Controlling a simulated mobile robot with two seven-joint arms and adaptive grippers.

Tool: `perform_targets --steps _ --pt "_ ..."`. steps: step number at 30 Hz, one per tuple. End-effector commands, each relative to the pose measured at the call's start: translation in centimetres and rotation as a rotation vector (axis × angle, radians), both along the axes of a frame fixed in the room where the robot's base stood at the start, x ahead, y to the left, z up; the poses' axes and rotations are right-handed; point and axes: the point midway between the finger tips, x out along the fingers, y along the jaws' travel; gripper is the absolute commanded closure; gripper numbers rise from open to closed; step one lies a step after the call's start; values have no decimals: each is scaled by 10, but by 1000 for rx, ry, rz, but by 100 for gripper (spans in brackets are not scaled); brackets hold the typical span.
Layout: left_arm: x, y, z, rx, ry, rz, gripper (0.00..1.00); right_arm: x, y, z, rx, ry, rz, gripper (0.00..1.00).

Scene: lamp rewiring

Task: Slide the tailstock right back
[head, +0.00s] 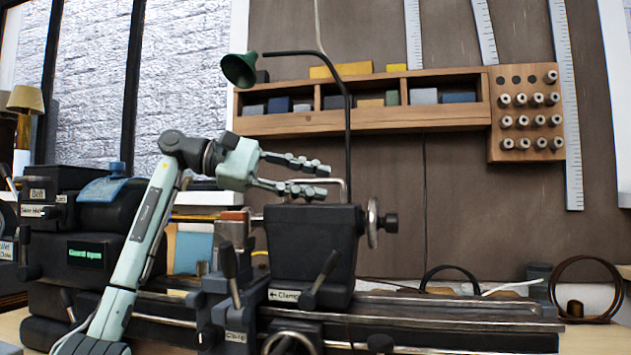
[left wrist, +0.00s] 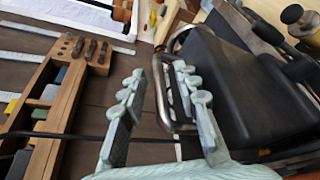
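The tailstock (head: 312,240) is a dark block on the lathe bed, with a handwheel (head: 373,222) on its right side. A bent metal bar handle (head: 346,186) stands at its top; it also shows as a loop in the left wrist view (left wrist: 165,92). A lever beside a "Clamp" label (head: 286,295) is on the tailstock's front. My left gripper (head: 327,180) is just above the tailstock, fingers pointing right, open and empty. In the left wrist view the handle lies by the right finger; I cannot tell whether they touch. My right gripper is not in view.
The bed rails (head: 450,312) run clear to the right of the tailstock. A black lamp arm with a green shade (head: 239,70) rises behind. A wooden wall rack (head: 400,119) hangs at the back. A brown coil (head: 588,262) lies at the far right.

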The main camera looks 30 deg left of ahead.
Motion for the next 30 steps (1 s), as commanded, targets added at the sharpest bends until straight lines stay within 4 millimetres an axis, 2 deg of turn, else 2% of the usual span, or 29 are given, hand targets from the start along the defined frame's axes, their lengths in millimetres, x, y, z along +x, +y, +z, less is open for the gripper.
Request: perform_targets --steps 11,18,30 --pt "4 -6 -2 1 0 1 70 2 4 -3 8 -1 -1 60" --pt "4 -6 -2 1 0 1 100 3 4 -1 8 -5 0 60" --pt "4 -6 -2 1 1 0 100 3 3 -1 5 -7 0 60"
